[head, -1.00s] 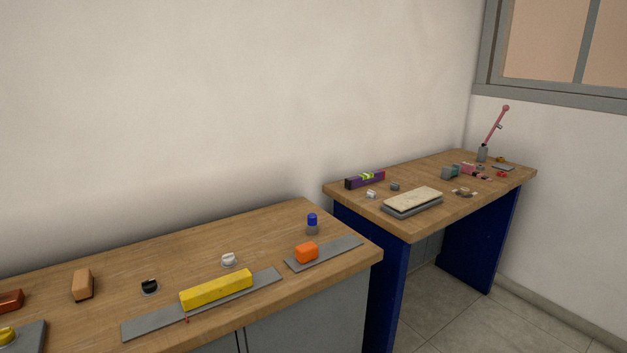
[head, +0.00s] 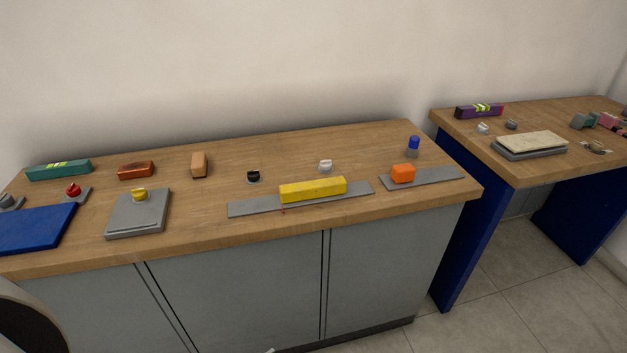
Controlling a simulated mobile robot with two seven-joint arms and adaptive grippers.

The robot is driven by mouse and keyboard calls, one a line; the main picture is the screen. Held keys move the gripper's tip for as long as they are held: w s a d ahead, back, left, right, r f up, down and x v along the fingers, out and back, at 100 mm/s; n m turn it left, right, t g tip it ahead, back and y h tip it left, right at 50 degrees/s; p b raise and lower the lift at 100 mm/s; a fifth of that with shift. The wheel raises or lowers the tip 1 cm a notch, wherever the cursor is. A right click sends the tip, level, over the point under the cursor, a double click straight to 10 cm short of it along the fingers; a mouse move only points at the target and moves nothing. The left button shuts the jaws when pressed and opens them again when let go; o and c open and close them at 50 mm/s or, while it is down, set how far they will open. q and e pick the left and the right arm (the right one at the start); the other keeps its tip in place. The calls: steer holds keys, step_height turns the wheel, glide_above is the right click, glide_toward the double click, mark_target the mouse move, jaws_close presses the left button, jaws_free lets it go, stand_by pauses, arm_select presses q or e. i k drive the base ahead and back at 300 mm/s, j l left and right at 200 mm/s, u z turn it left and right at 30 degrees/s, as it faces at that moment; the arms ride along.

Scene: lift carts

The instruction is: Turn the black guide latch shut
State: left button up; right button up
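Neither of my grippers shows in the view, so nothing of mine is seen near the latch.
A second table (head: 480,152) stands right.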

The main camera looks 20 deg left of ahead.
mark_target(253, 178)
steer(key=u, duration=1.25)
